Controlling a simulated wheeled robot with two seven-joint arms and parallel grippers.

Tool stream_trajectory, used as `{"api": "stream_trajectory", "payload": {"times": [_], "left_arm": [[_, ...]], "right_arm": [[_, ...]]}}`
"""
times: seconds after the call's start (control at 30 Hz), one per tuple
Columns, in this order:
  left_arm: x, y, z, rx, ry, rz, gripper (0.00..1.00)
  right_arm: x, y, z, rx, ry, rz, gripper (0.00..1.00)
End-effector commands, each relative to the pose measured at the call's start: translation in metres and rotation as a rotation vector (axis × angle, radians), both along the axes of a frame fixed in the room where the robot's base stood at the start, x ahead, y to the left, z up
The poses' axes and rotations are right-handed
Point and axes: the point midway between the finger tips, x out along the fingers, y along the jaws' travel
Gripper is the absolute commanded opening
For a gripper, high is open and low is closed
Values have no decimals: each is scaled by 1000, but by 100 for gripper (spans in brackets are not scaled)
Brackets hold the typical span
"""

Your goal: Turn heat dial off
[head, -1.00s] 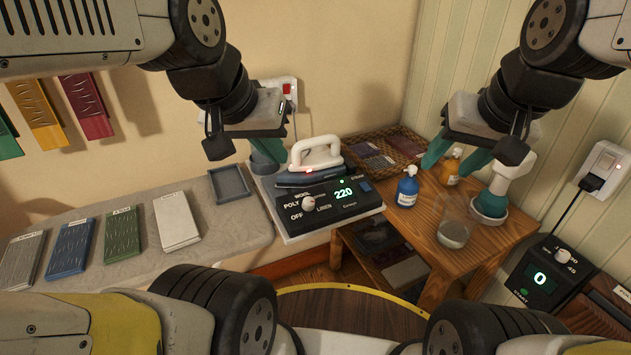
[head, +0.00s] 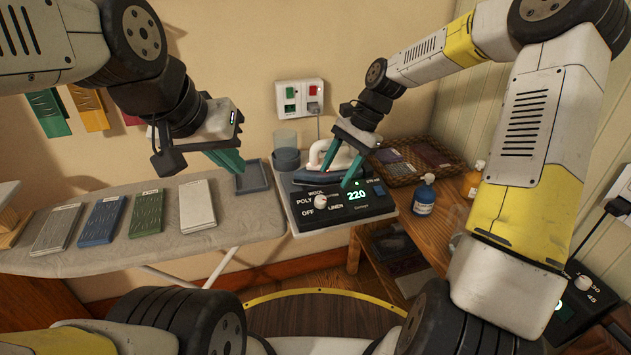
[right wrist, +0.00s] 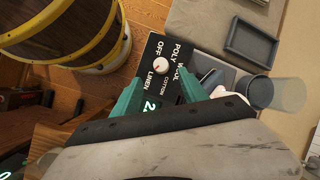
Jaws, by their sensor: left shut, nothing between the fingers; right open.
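The heat dial (head: 321,201) is a small white knob on the black iron-station panel (head: 350,213), which reads 220 in green. The labels OFF, POLY, WOOL, COTTON and LINEN ring it in the right wrist view, where the dial (right wrist: 160,67) lies just beyond the fingertips. Its exact pointer setting is too small to tell. My right gripper (head: 339,179) is open above the panel, its green fingers apart and not around the dial. The right wrist view shows the gripper (right wrist: 163,90) with nothing between its tips. My left gripper (head: 238,167) is shut and empty, left of the station.
The iron (head: 325,168) stands behind the panel, partly hidden by my right fingers. A grey tray (head: 252,178) and a cup (head: 286,155) are nearby. Cloth-like swatches (head: 148,212) lie on the ironing board. A blue bottle (head: 424,195) stands on the wooden table to the right.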

Motion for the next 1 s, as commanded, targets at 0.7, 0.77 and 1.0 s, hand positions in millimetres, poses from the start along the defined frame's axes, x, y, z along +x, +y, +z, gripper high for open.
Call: {"api": "stream_trajectory", "payload": {"times": [0.7, 0.77, 1.0], "left_arm": [[0, 0, 0, 0, 0, 0, 0], [0, 0, 0, 0, 0, 0, 0], [0, 0, 0, 0, 0, 0, 0]], "right_arm": [[-10, 33, -71, 6, 6, -5, 51], [-10, 34, -71, 5, 5, -5, 51], [-10, 33, -71, 5, 5, -5, 35]]}}
